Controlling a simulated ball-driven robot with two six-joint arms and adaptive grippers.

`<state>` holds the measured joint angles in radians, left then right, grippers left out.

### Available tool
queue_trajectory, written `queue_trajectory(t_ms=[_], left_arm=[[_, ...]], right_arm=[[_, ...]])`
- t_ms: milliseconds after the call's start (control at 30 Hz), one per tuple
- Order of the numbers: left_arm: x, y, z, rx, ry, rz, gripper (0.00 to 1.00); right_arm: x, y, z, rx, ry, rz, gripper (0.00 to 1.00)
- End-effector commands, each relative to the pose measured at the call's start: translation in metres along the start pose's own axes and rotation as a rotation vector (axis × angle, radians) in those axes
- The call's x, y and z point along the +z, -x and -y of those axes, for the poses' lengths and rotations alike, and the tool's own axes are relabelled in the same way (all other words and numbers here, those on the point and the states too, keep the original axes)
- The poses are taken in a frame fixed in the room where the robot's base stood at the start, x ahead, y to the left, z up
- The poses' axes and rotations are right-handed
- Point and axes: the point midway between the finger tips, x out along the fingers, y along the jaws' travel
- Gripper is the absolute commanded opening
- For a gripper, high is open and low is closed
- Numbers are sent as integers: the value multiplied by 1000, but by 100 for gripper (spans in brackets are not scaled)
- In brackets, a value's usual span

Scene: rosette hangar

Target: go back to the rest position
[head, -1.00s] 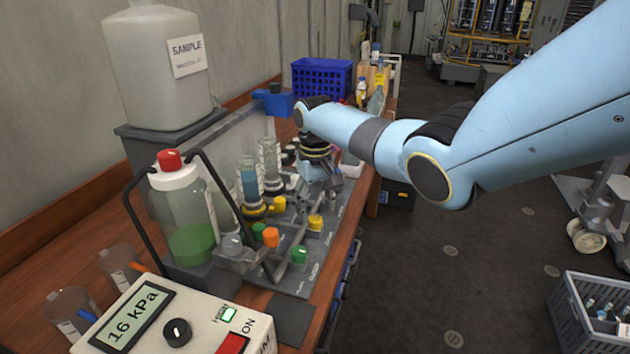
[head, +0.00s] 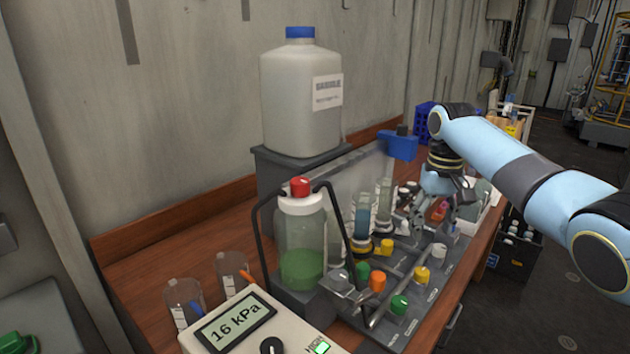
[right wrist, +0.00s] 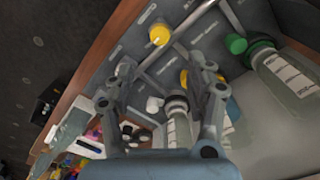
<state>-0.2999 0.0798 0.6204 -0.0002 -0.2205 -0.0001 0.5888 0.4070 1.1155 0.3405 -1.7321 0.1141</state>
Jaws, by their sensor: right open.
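My right gripper (head: 440,207) is open, pointing down over the far part of the grey valve panel (head: 432,290) on the wooden bench. In the right wrist view its two fingers (right wrist: 160,80) stand apart with nothing held between them. Behind them lie the panel's pipes, a yellow knob (right wrist: 159,35) and a clear cylinder (right wrist: 178,128). In the head view the fingertips are small against the panel, so I cannot tell their exact height. My right arm reaches in from the right edge. My left gripper is not in view.
A red-capped bottle of green liquid (head: 302,245) stands in a black-handled holder left of the panel. Upright cylinders (head: 363,222) stand beside the gripper. A large sample jug (head: 298,105), a gauge box (head: 215,335) and two beakers (head: 183,300) are farther left. Open floor (head: 545,265) lies right.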

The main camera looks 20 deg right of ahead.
Motion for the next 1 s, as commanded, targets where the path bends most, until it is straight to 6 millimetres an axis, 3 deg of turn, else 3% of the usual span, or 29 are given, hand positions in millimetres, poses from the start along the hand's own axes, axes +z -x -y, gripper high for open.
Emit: queue_trajectory(t_ms=[167,267,400,533,700,1000], left_arm=[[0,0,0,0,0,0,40],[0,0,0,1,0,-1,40],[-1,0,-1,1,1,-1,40],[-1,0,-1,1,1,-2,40],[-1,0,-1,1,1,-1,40],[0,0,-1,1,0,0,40]], right_arm=[[6,-6,4,6,15,-4,55],[26,-23,14,26,62,-22,55],[83,-54,37,57,171,-72,55],[149,-67,58,67,262,-132,55],[221,-59,74,60,331,-203,55],[292,-28,81,46,366,-277,55]])
